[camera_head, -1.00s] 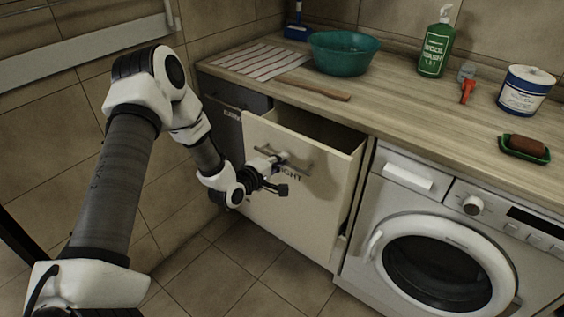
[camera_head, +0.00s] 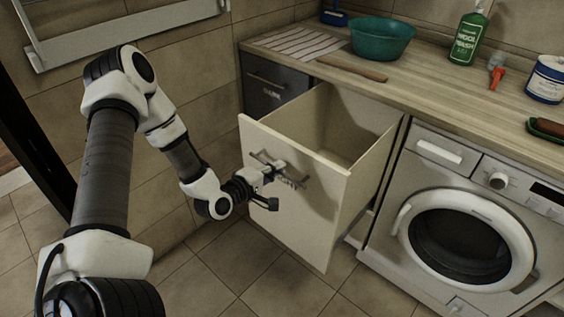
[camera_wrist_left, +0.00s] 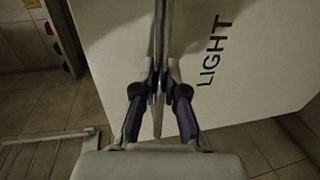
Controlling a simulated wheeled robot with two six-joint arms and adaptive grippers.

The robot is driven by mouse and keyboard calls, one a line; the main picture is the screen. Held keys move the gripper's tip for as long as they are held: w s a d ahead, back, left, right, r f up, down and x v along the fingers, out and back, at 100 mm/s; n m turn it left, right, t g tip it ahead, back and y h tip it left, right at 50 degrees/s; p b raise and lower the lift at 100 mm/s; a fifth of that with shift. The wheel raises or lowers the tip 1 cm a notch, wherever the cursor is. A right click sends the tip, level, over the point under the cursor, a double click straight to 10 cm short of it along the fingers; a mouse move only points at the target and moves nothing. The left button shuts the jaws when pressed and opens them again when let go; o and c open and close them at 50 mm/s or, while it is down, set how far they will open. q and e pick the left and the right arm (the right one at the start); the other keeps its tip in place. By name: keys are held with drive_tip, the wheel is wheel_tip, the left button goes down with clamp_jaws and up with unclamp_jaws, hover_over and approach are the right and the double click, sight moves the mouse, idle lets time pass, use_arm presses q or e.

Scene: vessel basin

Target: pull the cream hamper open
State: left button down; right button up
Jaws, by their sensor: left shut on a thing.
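The cream hamper (camera_head: 310,215) is a pull-out drawer under the counter, left of the washing machine. It stands well out from the cabinet, and its empty-looking inside (camera_head: 335,130) shows from above. Its front carries a bar handle (camera_head: 300,181), which also shows in the left wrist view (camera_wrist_left: 160,35). My left gripper (camera_head: 273,177) is shut on that handle; in the left wrist view its fingers (camera_wrist_left: 160,90) close around the bar, beside the word LIGHT on the front panel. My right gripper is not in view.
A dark drawer front (camera_head: 268,88) is left of the hamper. The washing machine (camera_head: 440,215) stands close on its right. On the counter (camera_head: 430,92) are a teal basin (camera_head: 381,42), a wooden stick (camera_head: 352,69) and a green bottle (camera_head: 467,38). The tiled floor in front is clear.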

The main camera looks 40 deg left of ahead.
use_arm(q)
drive_tip(key=shift+s, duration=0.25)
drive_tip(key=c, duration=1.2)
unclamp_jaws()
